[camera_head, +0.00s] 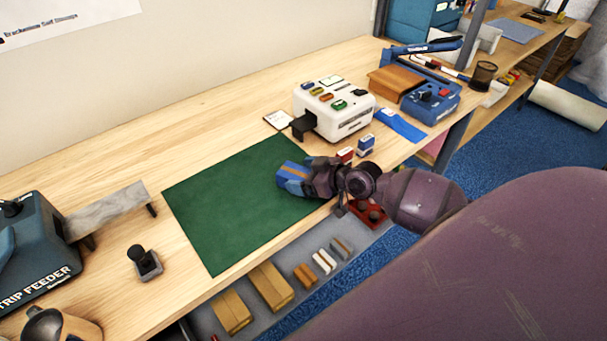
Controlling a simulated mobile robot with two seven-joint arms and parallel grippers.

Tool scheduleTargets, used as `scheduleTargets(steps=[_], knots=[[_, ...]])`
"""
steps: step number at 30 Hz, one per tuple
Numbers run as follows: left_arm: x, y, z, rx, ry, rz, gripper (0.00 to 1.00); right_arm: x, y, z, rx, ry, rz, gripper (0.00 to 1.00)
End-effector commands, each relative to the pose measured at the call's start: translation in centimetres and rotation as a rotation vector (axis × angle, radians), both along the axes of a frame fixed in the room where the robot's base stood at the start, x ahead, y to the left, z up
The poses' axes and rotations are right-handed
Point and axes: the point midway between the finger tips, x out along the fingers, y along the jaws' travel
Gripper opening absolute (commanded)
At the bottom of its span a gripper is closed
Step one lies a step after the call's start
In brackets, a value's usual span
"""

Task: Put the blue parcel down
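The blue parcel (284,180) is a small blue block with a tan band. It is at the right part of the green mat (225,205), near the bench's front edge. My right gripper (304,177) reaches in from the right and is shut on the parcel, with its fingers covering part of it. I cannot tell whether the parcel touches the mat or is held just above it. My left gripper is not in view.
A white machine (335,110) stands behind the mat, with small red and blue boxes (366,144) near it. A strip feeder (40,250) and a black-handled stamp (144,262) are at left. Brown cartons (270,286) lie on a lower shelf. Most of the mat is clear.

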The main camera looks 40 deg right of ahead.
Motion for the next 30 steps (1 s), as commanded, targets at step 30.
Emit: scheduleTargets(steps=[30], knots=[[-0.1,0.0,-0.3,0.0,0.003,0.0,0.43,-8.3,-4.2,4.0,-0.003,0.003,0.001,0.89]])
